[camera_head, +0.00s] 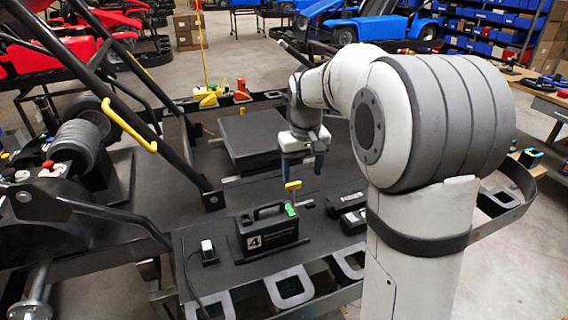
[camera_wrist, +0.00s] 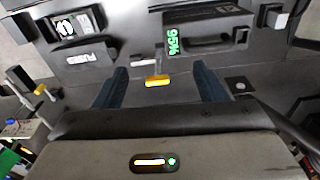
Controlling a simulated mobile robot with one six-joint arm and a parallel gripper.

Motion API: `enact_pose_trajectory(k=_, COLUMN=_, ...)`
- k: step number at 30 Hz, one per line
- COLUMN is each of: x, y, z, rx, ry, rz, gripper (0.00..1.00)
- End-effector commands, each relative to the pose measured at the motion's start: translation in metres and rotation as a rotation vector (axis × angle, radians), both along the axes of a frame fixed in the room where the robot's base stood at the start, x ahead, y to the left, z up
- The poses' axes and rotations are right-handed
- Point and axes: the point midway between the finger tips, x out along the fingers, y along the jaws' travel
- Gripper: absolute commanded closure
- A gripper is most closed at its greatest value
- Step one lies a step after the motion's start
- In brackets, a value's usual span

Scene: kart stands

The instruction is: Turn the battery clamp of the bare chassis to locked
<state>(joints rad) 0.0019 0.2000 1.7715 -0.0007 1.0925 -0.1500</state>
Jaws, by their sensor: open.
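The battery clamp appears as a small yellow-handled lever (camera_head: 292,186) on the dark chassis deck (camera_head: 225,195), behind the black battery marked 4. In the wrist view the yellow handle (camera_wrist: 157,81) lies crosswise on a thin grey stem, between my two blue fingers. My gripper (camera_head: 302,170) points down above the deck, close to the lever. In the wrist view my gripper (camera_wrist: 160,70) is open with nothing held, the handle roughly centred and apart from both fingers. I cannot tell whether the clamp is locked.
A black battery (camera_head: 265,232) with a green 95% label stands in front of the lever. Black boxes (camera_head: 345,203) lie to its right, and a small charger-like block (camera_head: 208,252) to its left. A raised dark box (camera_head: 250,140) stands behind. Black frame bars (camera_head: 130,120) rise at left.

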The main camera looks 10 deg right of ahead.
Motion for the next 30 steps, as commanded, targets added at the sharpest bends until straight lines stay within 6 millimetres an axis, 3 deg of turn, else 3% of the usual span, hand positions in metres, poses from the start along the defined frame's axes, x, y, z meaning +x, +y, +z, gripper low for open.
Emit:
enact_pose_trajectory(k=1, x=0.021, y=0.0, z=-0.005, rx=0.0, ry=0.017, rz=0.011, gripper=0.33)
enact_pose_trajectory(k=3, x=0.045, y=0.0, z=-0.012, rx=-0.001, ry=0.035, rz=0.026, gripper=0.33)
enact_pose_trajectory(k=6, x=0.072, y=0.0, z=-0.024, rx=-0.002, ry=0.056, rz=0.045, gripper=0.33)
enact_pose_trajectory(k=10, x=0.093, y=0.0, z=-0.035, rx=-0.002, ry=0.071, rz=0.06, gripper=0.33)
enact_pose_trajectory(k=17, x=0.102, y=0.0, z=-0.051, rx=-0.002, ry=0.08, rz=0.068, gripper=0.33)
enact_pose_trajectory(k=30, x=0.101, y=0.0, z=-0.112, rx=-0.002, ry=0.079, rz=0.067, gripper=0.33)
